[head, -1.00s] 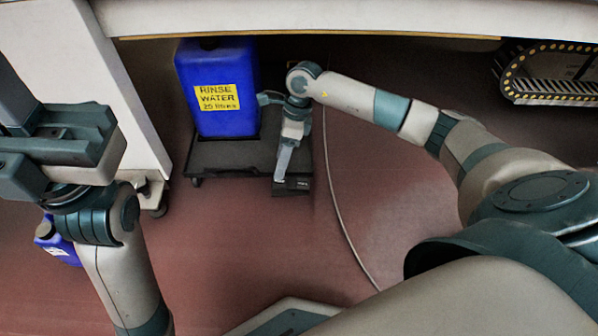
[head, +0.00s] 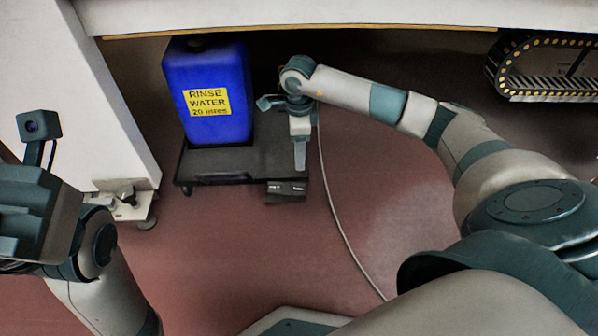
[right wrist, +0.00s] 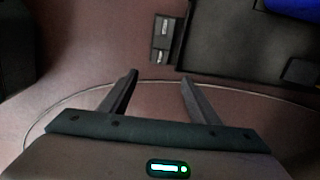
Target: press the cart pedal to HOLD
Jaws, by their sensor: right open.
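The cart (head: 212,180) is a low black platform on casters, carrying a blue rinse water container (head: 208,95). Its pedal (head: 286,191) is a small black block at the cart's front right edge with two small pale marks, too small to read. The pedal also shows in the right wrist view (right wrist: 162,40), as two dark plates side by side. My right gripper (head: 300,167) points down over the cart's front right part. In the right wrist view its two fingers (right wrist: 158,80) are apart and empty, with the pedal beyond the tips. My left arm shows at the left; its fingers are out of view.
A white panel (head: 110,90) on a caster foot stands left of the cart. A pale overhead edge (head: 300,14) runs across the top. A thin cable (head: 335,205) lies on the red floor right of the pedal. A cable chain (head: 545,70) is at the upper right.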

